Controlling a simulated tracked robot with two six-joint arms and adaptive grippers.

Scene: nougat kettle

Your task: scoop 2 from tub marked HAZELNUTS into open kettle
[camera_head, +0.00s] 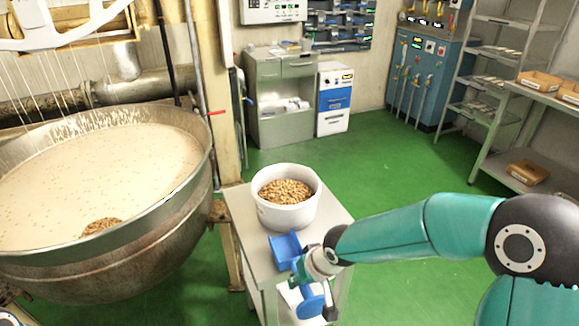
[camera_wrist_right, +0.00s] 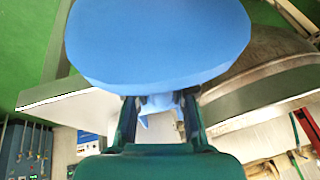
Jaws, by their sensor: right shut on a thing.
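The open kettle (camera_head: 185,222) stands at the left, full of a pale cream mass (camera_head: 110,165) with a small heap of brown nuts (camera_head: 100,227) near its front. A round white tub (camera_head: 287,214) of brown nuts (camera_head: 286,192) stands on a small table; no label is readable on it. My right gripper (camera_head: 303,270) is in front of the tub, shut on a blue scoop (camera_head: 285,250). In the right wrist view the blue scoop (camera_wrist_right: 158,45) fills the top, its narrow part between the fingers. Whether the scoop holds nuts is hidden.
The small grey table (camera_head: 247,218) stands close to the kettle's right side. A beige post (camera_head: 207,90) rises behind the gap between them. Green floor (camera_head: 390,170) is free at the right. Cabinets and shelves (camera_head: 500,110) stand farther back.

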